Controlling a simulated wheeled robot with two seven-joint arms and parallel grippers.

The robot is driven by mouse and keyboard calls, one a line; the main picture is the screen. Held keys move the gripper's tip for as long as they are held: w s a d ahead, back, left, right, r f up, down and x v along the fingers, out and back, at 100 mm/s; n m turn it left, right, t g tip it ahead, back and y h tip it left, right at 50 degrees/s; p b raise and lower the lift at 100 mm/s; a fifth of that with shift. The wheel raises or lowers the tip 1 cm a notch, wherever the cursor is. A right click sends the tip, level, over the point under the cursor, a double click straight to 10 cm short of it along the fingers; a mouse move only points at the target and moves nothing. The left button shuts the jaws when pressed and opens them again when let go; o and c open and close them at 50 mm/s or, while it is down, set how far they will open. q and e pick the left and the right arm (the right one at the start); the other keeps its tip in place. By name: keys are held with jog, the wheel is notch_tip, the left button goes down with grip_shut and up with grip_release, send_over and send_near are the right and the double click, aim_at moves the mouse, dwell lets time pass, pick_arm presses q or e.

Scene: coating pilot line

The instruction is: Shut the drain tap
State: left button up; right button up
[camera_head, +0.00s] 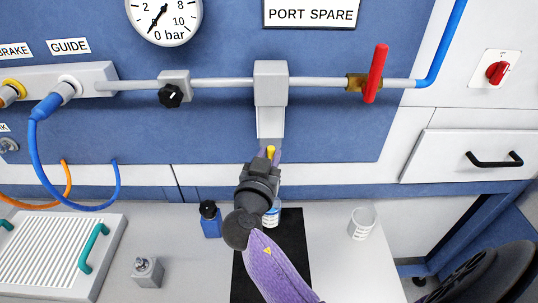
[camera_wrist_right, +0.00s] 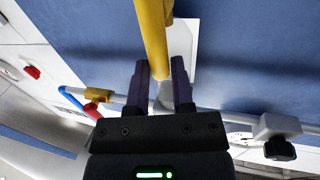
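A grey filter unit (camera_head: 270,84) hangs in the pipe on the blue wall panel, with a pale bowl (camera_head: 270,122) below it. A small yellow tap handle (camera_head: 270,152), which I take for the drain tap, shows under the bowl. My right gripper (camera_head: 272,156) reaches up to it from below and hides part of it. In the right wrist view the yellow handle (camera_wrist_right: 152,32) is a long bar whose lower end lies between the fingertips of my right gripper (camera_wrist_right: 160,82). The fingers stand apart, and I cannot tell whether either touches it. My left gripper is out of view.
A red lever (camera_head: 376,74) stands across the pipe at right; a black knob (camera_head: 171,95) is at left. Below are a blue bottle (camera_head: 210,219), a partly hidden bottle (camera_head: 275,216), a white cup (camera_head: 362,223) and a ribbed lid with teal handles (camera_head: 50,250).

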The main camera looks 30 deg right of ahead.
grip_shut()
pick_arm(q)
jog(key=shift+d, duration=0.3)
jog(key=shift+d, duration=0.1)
pick_arm(e)
jog(key=shift+w+a+f+n+b, duration=0.15)
jog(key=shift+a+f+n+b, duration=0.05)
jog(key=shift+n+b, duration=0.45)
pick_arm(q)
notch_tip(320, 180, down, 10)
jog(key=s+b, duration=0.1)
jog(key=b, duration=0.7)
jog(key=shift+b, duration=0.3)
pick_arm(e)
jog(key=w+a+f+n+t+y, duration=0.1)
jog(key=f+n+t, duration=0.1)
jog(key=n, duration=0.8)
jog(key=w+a+f+n+t+y, duration=0.1)
jog(key=a+f+n+t, duration=0.1)
jog(key=n, duration=0.7)
jog(key=shift+f+n+t, duration=0.35)
jog(key=shift+t, duration=0.45)
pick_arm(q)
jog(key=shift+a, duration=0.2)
pick_arm(e)
jog(key=shift+a+f, duration=0.1)
